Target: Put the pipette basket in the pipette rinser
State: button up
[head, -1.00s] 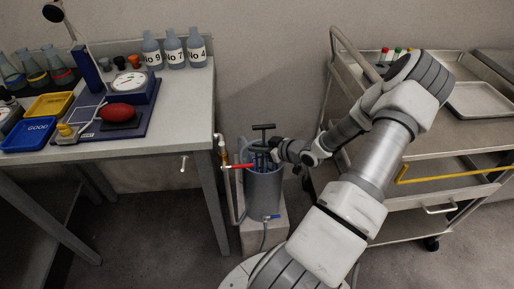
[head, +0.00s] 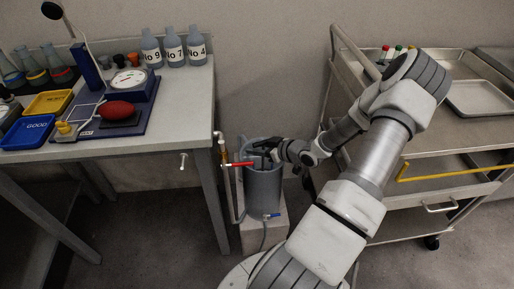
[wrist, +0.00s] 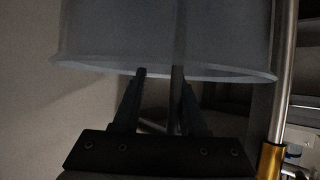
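The pipette rinser (head: 264,192) is a tall grey cylinder standing upright in the head view; its wall and rim fill the top of the wrist view (wrist: 110,45). My gripper (head: 265,150) is at the rinser's mouth. In the wrist view its two fingers (wrist: 162,78) stand apart, with a thin dark rod, seemingly the pipette basket's stem (wrist: 175,105), between them, nearer the right finger. A clear gap shows beside the left finger. The basket's body is hidden, seemingly inside the rinser. Its T-handle no longer stands above the rim.
The rinser stands on a pale block (head: 280,230) between the bench (head: 190,120) and the steel cart (head: 440,140). A red-handled valve (head: 240,164) and pipe run along its left side. Brass fitting (wrist: 270,160) shows in the wrist view.

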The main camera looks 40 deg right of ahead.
jog(key=shift+r, duration=0.5)
jog(key=p+v, duration=0.4)
jog(key=v, duration=0.8)
jog(key=shift+p, duration=0.3)
